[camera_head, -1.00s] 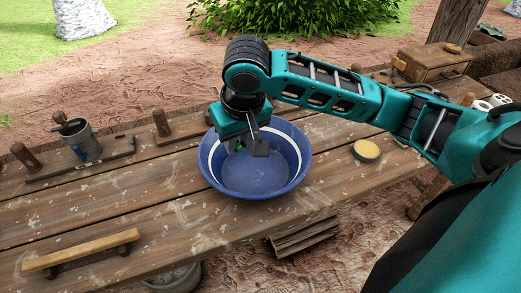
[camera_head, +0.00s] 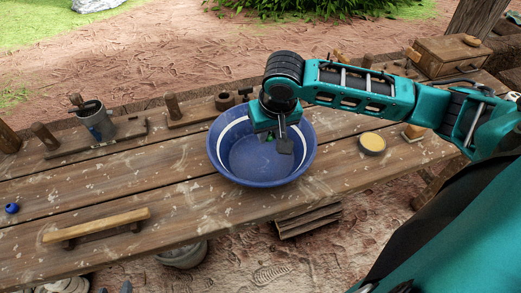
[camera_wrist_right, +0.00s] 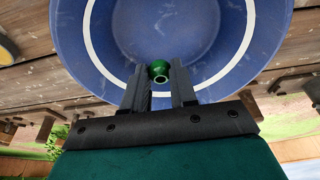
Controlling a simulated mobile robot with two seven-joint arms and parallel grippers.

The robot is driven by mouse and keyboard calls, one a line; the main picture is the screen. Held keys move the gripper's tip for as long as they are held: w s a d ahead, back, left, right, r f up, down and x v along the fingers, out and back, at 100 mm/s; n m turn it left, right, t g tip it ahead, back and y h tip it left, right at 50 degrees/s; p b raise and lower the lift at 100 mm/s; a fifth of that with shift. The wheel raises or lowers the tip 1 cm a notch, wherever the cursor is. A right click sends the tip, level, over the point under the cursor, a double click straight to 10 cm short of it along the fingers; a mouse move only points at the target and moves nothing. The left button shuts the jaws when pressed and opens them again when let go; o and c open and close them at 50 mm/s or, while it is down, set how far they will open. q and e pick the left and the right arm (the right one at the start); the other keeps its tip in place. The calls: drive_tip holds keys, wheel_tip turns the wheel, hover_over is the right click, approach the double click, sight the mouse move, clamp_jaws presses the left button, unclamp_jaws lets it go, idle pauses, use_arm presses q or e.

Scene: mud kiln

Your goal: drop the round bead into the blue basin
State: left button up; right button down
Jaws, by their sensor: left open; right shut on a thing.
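The blue basin (camera_head: 261,172) stands on the wooden table, with a white band inside its rim. My right gripper (camera_head: 277,142) is over the basin, fingers pointing down. In the right wrist view, the right gripper (camera_wrist_right: 161,82) is shut on a small round green bead (camera_wrist_right: 160,71) at its fingertips, with the blue basin (camera_wrist_right: 95,45) behind it. In the head view only a bit of green shows by the fingers. Two small grey tips at the bottom edge look like my left gripper (camera_head: 115,288), apart and empty.
A blue bead (camera_head: 12,208) lies at the table's left edge. A wooden bar (camera_head: 97,224) is at the front left. A grey cup with tools (camera_head: 96,120) stands at the back left. A round yellow-topped tin (camera_head: 372,143) is right of the basin; a wooden chest (camera_head: 450,55) is behind.

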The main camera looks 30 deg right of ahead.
drive_tip(key=c, duration=0.8)
unclamp_jaws()
drive_tip(key=v, duration=1.3)
drive_tip(key=shift+w, duration=0.1)
drive_tip(key=shift+f, duration=0.1)
